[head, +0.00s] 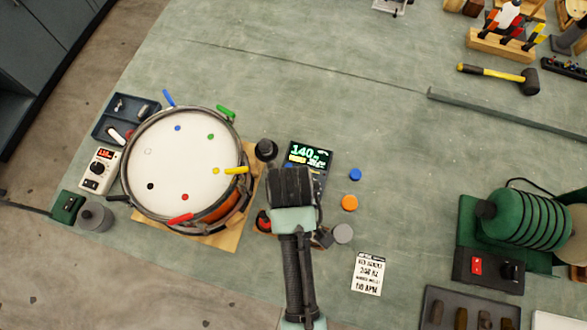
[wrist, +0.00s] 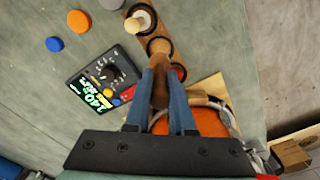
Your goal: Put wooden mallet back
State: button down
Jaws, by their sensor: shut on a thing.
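My gripper (wrist: 161,95) points down beside the drum, and its two blue fingers are shut on the brown wooden mallet (wrist: 160,88). The mallet's rounded end shows at a black ring of a narrow wooden rack (wrist: 147,36); I cannot tell whether it is inside the ring or above it. The rack has another black ring on either side, one with a pale knobbed tool (wrist: 138,22) and one with a red item (wrist: 180,73). In the head view my arm covers the fingers, the mallet and most of the rack.
The drum (head: 183,165) stands on a wooden board close to my gripper's left. A tuner with a lit display (head: 308,157) lies just behind it. Blue (head: 355,174), orange (head: 349,203) and grey (head: 343,233) discs lie to the right.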

notch_tip(320, 180, down, 7)
jog(key=shift+f+p, duration=0.15)
jog(key=shift+p, duration=0.15)
jog(key=shift+f, duration=0.1)
jog(key=c, duration=0.8)
grip_release()
jog(key=shift+o, duration=0.2)
